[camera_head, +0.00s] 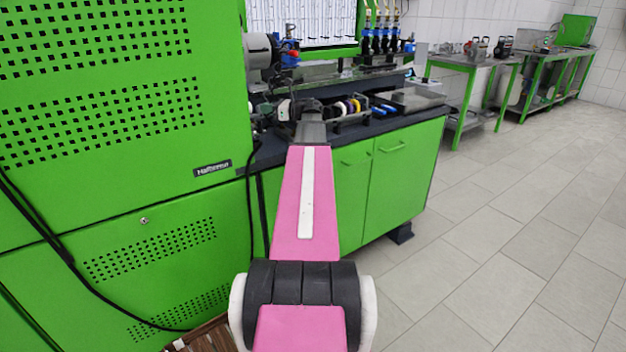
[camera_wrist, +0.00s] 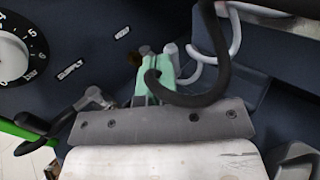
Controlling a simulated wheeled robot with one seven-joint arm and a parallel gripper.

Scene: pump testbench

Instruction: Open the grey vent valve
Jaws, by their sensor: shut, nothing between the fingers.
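My gripper (camera_head: 308,112) is at the far end of my pink arm, low over the dark bench top. It is shut and empty. In the wrist view, a small grey lever-shaped part (camera_wrist: 93,101) lies left of centre, below a SUPPLY label. A pale green part (camera_wrist: 155,76) shows at the centre, with a black hose looping beside it. I cannot tell for certain which part is the grey vent valve, whether it is open, or whether my gripper touches it. My arm hides part of the bench in the head view.
A large green cabinet (camera_head: 100,110) stands close on the left. A grey motor-like body (camera_head: 262,50) and coloured rings (camera_head: 347,106) are near the gripper. Free tiled floor lies on the right.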

